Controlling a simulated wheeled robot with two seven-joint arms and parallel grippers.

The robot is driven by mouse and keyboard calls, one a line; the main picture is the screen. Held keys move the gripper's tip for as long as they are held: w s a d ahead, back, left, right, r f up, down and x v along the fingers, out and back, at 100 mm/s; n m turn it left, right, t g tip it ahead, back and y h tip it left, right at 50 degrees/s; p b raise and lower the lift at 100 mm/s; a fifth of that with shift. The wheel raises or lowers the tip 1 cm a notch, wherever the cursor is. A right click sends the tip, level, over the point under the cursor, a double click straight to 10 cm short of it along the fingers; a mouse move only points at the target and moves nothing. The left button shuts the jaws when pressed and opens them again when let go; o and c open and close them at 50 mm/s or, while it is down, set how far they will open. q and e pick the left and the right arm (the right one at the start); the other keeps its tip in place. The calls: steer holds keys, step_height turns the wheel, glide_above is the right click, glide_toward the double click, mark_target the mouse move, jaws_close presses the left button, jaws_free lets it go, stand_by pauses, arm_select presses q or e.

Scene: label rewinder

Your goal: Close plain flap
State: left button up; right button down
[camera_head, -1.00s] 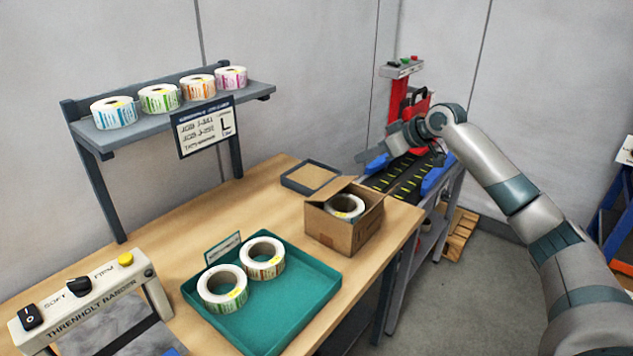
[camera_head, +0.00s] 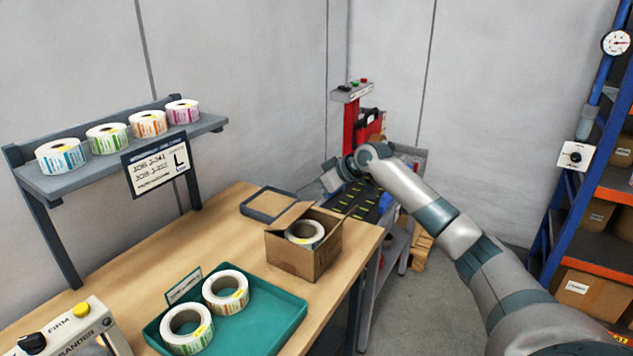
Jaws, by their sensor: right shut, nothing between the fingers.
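The open cardboard box (camera_head: 290,258) stands near the right end of the wooden table in the head view. A roll of labels (camera_head: 305,233) sits inside it. A brown flap (camera_head: 288,216) stands up at the box's back left side; I cannot tell whether it is the plain one. The other flaps are hard to make out. My right gripper (camera_head: 329,181) is shut and empty, beyond the box, above the conveyor area and apart from the box. My left gripper is not in view.
A teal tray (camera_head: 262,330) with two label rolls lies in front of the box. A flat dark-framed tray (camera_head: 268,204) lies behind it. A shelf (camera_head: 75,178) holds several rolls at left. A red-posted machine with a conveyor (camera_head: 365,200) stands beyond the table.

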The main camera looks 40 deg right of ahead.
mark_target(303, 213)
steer(key=p+x, duration=0.1)
steer(key=x, duration=0.2)
steer(key=shift+w+a+r, duration=0.1)
steer(key=shift+a, duration=0.05)
steer(key=f, duration=0.1)
steer(key=s+f+p, duration=0.1)
steer(key=f+p, duration=0.1)
steer(key=f, duration=0.1)
steer(key=shift+s+d+f, duration=0.1)
steer(key=shift+s+d, duration=0.15)
steer(key=shift+d, duration=0.1)
steer(key=b, duration=0.2)
steer(key=f+t+b, duration=0.1)
steer(key=b, duration=0.1)
steer(key=shift+s+d+f, duration=0.2)
steer(key=shift+s+f, duration=0.15)
steer(key=shift+s+f+y+b, duration=0.15)
steer(key=shift+s+y+b, duration=0.2)
steer(key=shift+b, duration=0.3)
steer(key=shift+w+d, duration=0.1)
